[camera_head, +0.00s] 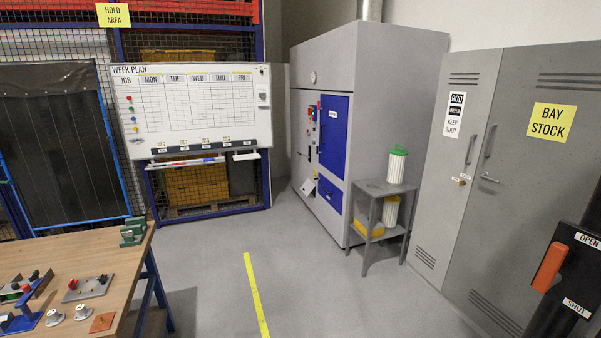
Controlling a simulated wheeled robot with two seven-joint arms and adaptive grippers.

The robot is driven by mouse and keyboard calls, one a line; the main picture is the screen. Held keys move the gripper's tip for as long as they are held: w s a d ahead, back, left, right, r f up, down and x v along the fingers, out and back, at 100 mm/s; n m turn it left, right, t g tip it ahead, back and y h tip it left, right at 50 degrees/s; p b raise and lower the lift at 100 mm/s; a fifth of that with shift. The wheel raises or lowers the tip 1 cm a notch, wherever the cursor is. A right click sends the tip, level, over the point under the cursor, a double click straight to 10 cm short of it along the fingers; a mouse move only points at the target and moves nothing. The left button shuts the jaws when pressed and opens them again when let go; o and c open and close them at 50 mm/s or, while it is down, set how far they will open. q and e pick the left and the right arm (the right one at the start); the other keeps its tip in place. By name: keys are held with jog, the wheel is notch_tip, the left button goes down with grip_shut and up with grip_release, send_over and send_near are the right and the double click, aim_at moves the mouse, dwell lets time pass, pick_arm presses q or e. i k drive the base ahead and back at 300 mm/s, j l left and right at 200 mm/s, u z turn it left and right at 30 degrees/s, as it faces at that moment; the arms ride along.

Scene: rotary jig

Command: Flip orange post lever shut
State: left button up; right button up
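The orange lever (549,267) is at the right edge of the head view, on a dark post (567,285). Its orange grip slants from upper right to lower left, at a height between two white labels. The OPEN label (587,240) is to the upper right of the grip, and the SHUT label (577,308) is to its lower right. The lever's pivot cannot be made out clearly. Nothing is seen touching the grip. Neither of my grippers shows in this view.
Grey lockers (505,160) stand behind the post. A small stand (377,188) with filter cartridges is in front of the grey machine (350,60). A wooden workbench (100,250) with fixtures is at left. The floor between is clear, with a yellow line (255,290).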

aim_at(547, 275)
jog(key=z, duration=1.55)
